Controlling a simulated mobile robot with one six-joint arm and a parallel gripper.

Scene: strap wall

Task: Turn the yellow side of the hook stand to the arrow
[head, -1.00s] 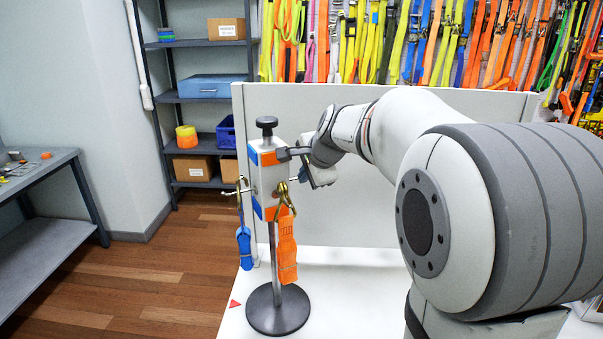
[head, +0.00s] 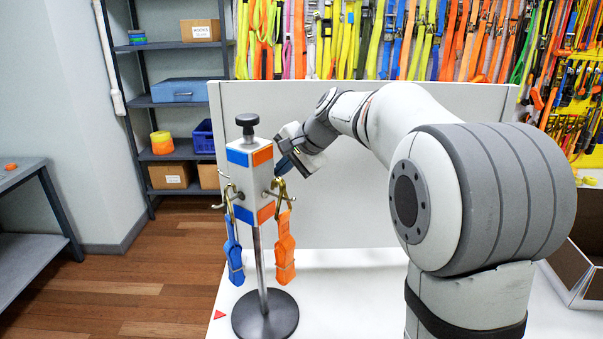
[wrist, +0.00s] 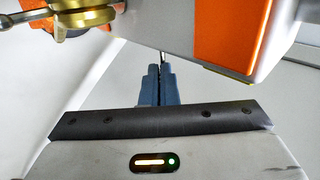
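The hook stand (head: 250,183) stands upright on a round dark base (head: 265,315) with a dark knob on top. In the head view its white block shows a blue-banded side at left and an orange-banded side at right. A blue strap (head: 233,250) hangs from the left hook and an orange strap (head: 284,252) from the right one. The wrist view shows an orange band (wrist: 230,35) with a thin yellow sliver at its edge. The red arrow (head: 219,314) lies left of the base. My gripper (head: 285,163) is behind the block's right side, fingers together (wrist: 158,85); contact is unclear.
A white panel (head: 330,215) stands behind the stand. Shelves (head: 178,103) and a grey bench (head: 30,230) lie beyond the table.

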